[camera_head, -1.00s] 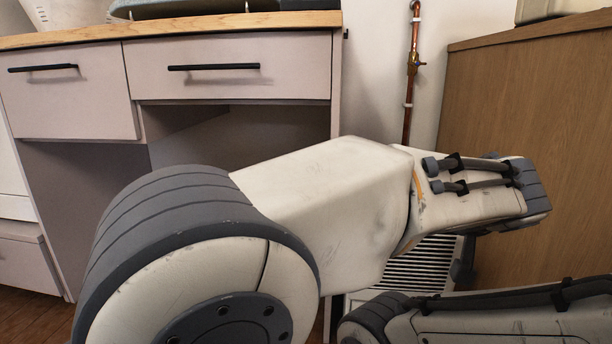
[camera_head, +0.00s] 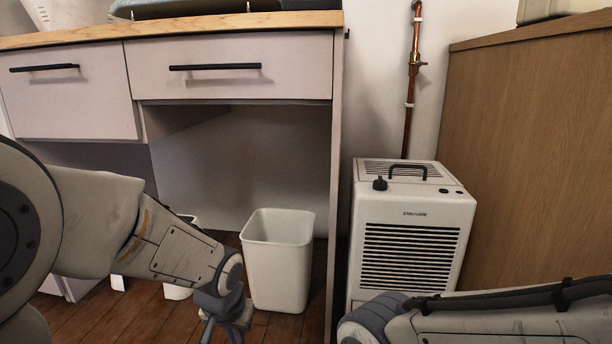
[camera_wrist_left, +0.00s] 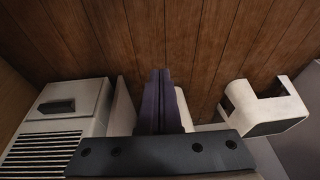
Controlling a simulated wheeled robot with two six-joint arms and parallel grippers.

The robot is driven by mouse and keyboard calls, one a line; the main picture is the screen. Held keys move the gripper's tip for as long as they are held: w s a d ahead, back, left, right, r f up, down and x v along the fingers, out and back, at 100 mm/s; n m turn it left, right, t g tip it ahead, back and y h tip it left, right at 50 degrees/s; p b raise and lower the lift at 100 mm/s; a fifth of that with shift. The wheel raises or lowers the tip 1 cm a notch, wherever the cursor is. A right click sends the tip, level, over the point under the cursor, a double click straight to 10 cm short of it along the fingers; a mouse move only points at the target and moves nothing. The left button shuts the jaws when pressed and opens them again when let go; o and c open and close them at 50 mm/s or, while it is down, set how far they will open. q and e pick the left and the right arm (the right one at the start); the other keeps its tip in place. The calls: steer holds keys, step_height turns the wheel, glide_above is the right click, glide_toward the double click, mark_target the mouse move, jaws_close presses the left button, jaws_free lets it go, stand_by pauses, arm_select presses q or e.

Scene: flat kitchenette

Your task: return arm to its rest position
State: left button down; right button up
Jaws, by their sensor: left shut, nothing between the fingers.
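My left arm (camera_head: 165,240) comes in from the left of the head view, stretched low toward the floor. My left gripper (camera_head: 222,334) is at the bottom edge, in front of a white bin, its fingertips partly cut off. In the left wrist view my left gripper (camera_wrist_left: 160,100) shows its two dark fingers together, with nothing between them. My right arm (camera_head: 500,315) lies across the lower right corner of the head view; its gripper is out of view.
The white bin (camera_head: 279,262) stands under the desk (camera_head: 235,60) with closed drawers. A white dehumidifier-like unit (camera_head: 411,235) stands right of the desk, beside a wooden cabinet (camera_head: 540,160). A white box-like object (camera_wrist_left: 265,108) is right in the left wrist view.

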arm_select(q)
steer(key=s+a+f+n, duration=0.1)
steer(key=s+a+f, duration=0.2)
steer(key=s+a, duration=0.35)
steer(key=s+d+r+m+g+p, duration=0.15)
steer(key=s+d+r+p, duration=0.35)
steer(key=r+p, duration=0.7)
steer(key=s+d+r+m+g+h+p, duration=0.1)
steer(key=s+d+r+m+p, duration=0.3)
steer(key=r+p, duration=0.8)
steer(key=s+d+r+m+g+p, duration=0.15)
steer(key=s+d+r+p, duration=0.4)
steer(key=r+p, duration=0.6)
step_height(320, 180, up, 38)
steer(key=p, duration=3.2)
steer(key=shift+w+d+f+t, duration=0.15)
steer(key=shift+w+t, duration=0.15)
steer(key=shift+w, duration=0.15)
